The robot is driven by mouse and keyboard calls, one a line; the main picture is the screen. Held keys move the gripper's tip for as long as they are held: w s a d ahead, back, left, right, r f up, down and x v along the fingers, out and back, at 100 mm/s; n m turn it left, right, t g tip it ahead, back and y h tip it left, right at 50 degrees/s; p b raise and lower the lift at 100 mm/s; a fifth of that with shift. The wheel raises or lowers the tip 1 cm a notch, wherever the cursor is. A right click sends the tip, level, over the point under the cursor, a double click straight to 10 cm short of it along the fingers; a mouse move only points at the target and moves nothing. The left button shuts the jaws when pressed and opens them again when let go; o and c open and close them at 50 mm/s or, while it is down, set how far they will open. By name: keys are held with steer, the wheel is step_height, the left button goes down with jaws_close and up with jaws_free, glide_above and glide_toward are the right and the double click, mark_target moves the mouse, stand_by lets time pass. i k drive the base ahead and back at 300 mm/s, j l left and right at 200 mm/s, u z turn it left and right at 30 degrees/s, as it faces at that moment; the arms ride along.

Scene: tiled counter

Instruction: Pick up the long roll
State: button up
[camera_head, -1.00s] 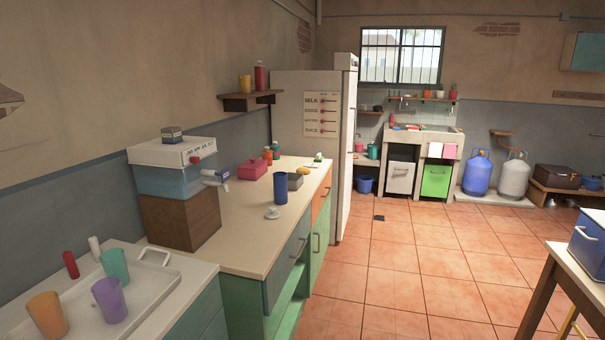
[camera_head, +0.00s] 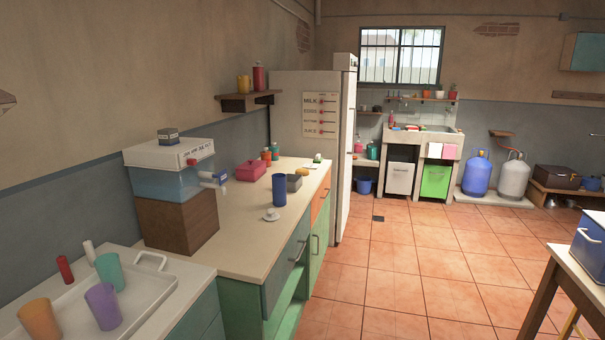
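A small tan-yellow rounded thing (camera_head: 302,171), possibly the long roll, lies toward the far end of the tiled counter (camera_head: 246,236). It is just behind a small grey box (camera_head: 292,183), which may hide part of it. It is too small to tell for certain what it is. My gripper is not in view.
A pink container (camera_head: 250,170) and small bottles are behind. A water dispenser (camera_head: 168,172) stands left. A tray (camera_head: 152,292) holds cups.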

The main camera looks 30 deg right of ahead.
mark_target(304, 172)
steer(key=i+l, duration=0.3)
steer(key=i, duration=0.2)
steer(key=i+l, duration=0.3)
steer(key=i, duration=0.15)
steer(key=i+l, duration=0.3)
steer(key=i, duration=0.2)
steer(key=l+z, duration=0.05)
